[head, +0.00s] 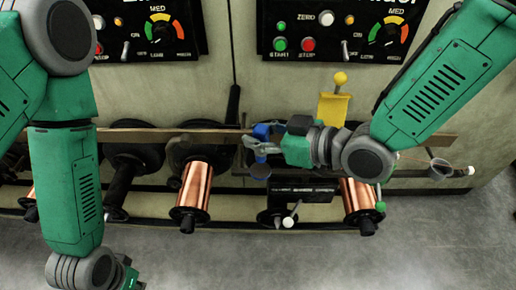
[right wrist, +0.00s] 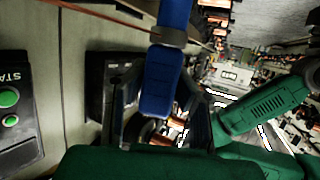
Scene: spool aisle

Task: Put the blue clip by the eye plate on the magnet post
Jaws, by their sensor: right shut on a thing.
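My right gripper (head: 257,147) is shut on the blue clip (head: 262,131) at the wooden rail, in the middle of the head view. In the right wrist view the clip (right wrist: 160,85) is a blue block between the two dark fingers (right wrist: 158,108), with a grey band and more blue above it. A round blue-grey piece (head: 260,172) shows just below the fingers in the head view. I cannot tell which parts are the eye plate and the magnet post. Of my left gripper, only the body shows at the bottom left; its fingers are out of frame.
A wooden rail (head: 180,136) runs along the machine front. Copper spools (head: 196,186) stick out below it, one (head: 359,196) under my right arm. A yellow piece with a ball top (head: 333,105) stands behind that arm. Control panels (head: 345,30) are above; grey floor (head: 440,240) is clear.

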